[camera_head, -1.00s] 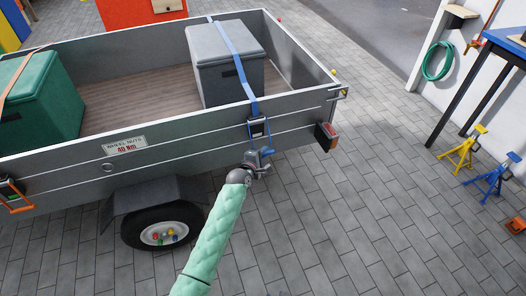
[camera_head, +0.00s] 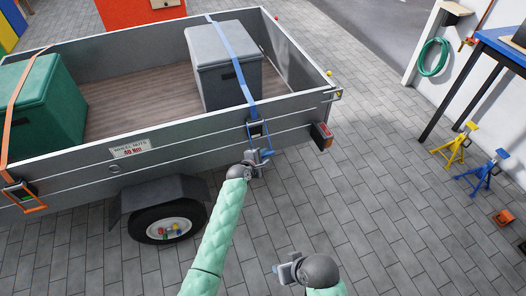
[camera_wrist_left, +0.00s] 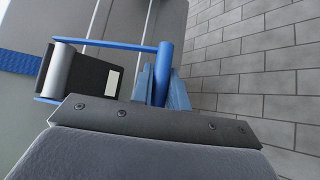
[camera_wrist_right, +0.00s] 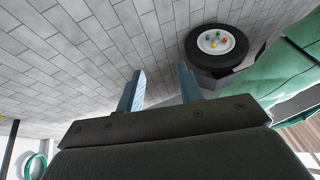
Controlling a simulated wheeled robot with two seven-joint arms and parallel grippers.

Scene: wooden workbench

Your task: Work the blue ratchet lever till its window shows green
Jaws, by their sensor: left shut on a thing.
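The blue ratchet lever (camera_head: 269,153) hangs on the trailer's side below the grey box, at the end of a blue strap (camera_head: 232,55). In the left wrist view its blue crossbar (camera_wrist_left: 164,60) sits between the fingers of my left gripper (camera_wrist_left: 161,88), which is shut on it. In the head view my left gripper (camera_head: 258,158) is at the lever's lower end. The small window (camera_wrist_left: 112,82) on the dark ratchet body (camera_wrist_left: 82,75) looks pale whitish; I see no green. My right gripper (camera_head: 281,271) is open and empty (camera_wrist_right: 158,90), low over the paving.
The grey trailer (camera_head: 75,178) holds a grey box (camera_head: 228,80) and a green box (camera_head: 55,110). An orange ratchet (camera_head: 27,196) hangs at left. A wheel (camera_head: 168,222), yellow stand (camera_head: 456,147) and blue stand (camera_head: 486,172) stand on the paving.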

